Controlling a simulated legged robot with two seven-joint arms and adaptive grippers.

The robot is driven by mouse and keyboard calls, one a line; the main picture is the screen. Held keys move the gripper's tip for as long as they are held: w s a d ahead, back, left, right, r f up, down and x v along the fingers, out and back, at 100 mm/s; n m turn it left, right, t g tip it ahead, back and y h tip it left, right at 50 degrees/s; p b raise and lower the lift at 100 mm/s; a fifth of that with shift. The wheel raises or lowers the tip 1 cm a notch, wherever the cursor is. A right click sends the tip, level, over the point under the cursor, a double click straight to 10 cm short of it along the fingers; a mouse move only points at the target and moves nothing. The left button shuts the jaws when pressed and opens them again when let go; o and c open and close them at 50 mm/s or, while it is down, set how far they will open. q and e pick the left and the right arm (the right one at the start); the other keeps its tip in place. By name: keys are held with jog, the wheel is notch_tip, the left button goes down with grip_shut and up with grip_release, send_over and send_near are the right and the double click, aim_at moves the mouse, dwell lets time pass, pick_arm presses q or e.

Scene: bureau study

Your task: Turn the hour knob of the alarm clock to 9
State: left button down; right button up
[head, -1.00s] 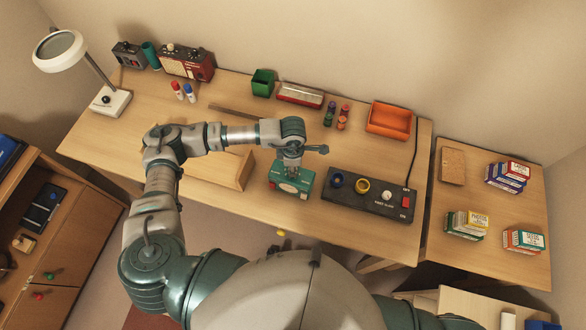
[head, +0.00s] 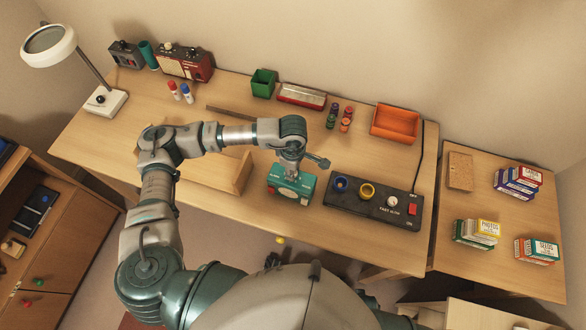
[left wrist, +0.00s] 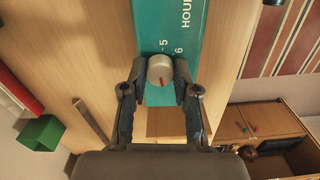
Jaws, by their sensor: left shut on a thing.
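The teal alarm clock (head: 304,186) stands near the front edge of the desk. My left gripper (head: 290,174) reaches down onto its top from above. In the left wrist view, the clock's teal face (left wrist: 188,20) carries the printed word HOUR and the numerals 5 and 6. A round silver knob (left wrist: 159,66) with a red mark sits between the two dark fingers of my left gripper (left wrist: 160,77), which are shut on it. The other numerals are out of sight or hidden. My right gripper is not in view.
A black control box (head: 375,207) with knobs and a red switch stands close to the right of the clock. An orange bin (head: 394,123) and a green cup (head: 263,83) stand farther back.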

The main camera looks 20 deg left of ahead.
pick_arm(q)
jog(key=c, duration=0.9)
grip_release()
jog(key=shift+o, duration=0.2)
jog(key=shift+r, duration=0.1)
notch_tip(320, 180, up, 12)
jog(key=shift+s+f, duration=0.1)
jog(key=shift+f, duration=0.15)
